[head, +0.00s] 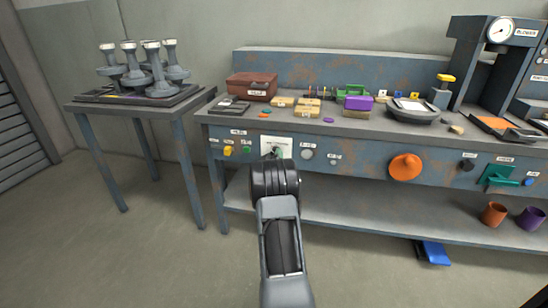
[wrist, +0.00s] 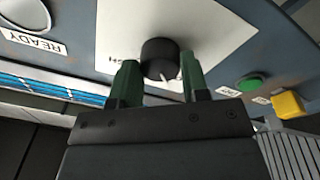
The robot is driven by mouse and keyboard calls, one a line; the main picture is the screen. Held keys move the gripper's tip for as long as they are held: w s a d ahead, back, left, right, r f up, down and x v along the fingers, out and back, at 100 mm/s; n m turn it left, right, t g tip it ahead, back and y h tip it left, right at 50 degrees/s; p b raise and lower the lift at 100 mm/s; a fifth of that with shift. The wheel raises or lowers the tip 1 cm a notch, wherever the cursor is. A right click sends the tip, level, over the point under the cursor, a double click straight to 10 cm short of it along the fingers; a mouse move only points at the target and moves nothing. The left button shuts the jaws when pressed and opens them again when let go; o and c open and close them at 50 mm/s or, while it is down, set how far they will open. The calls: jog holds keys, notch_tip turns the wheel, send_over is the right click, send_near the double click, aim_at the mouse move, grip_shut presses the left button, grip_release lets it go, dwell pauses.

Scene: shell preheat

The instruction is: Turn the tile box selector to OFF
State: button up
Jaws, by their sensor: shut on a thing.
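The tile box selector shows in the wrist view as a black round knob (wrist: 160,56) with a pale pointer mark on its lower edge. It sits on a white plate (wrist: 215,25), which also shows in the head view (head: 285,141) on the bench's front panel. My gripper (wrist: 158,72) has its two green fingers on either side of the knob, shut on it. In the head view my arm reaches up to the panel, and my gripper (head: 273,154) partly hides the plate and knob. The plate's lettering is mostly cut off or too small to read.
Right of the plate in the head view are a round grey button (head: 307,154) and a large orange knob (head: 405,167). To the left are a yellow button (head: 228,151) and a green button (head: 246,149). A side table (head: 130,106) stands left. Floor in front is clear.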

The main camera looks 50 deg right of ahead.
jog(key=shift+s+f, duration=0.1)
jog(key=o, duration=0.9)
jog(key=p+v, duration=0.2)
jog(key=v, duration=1.1)
jog(key=shift+s+a+p, duration=0.25)
jog(key=shift+a+p, duration=0.05)
jog(key=shift+p, duration=0.05)
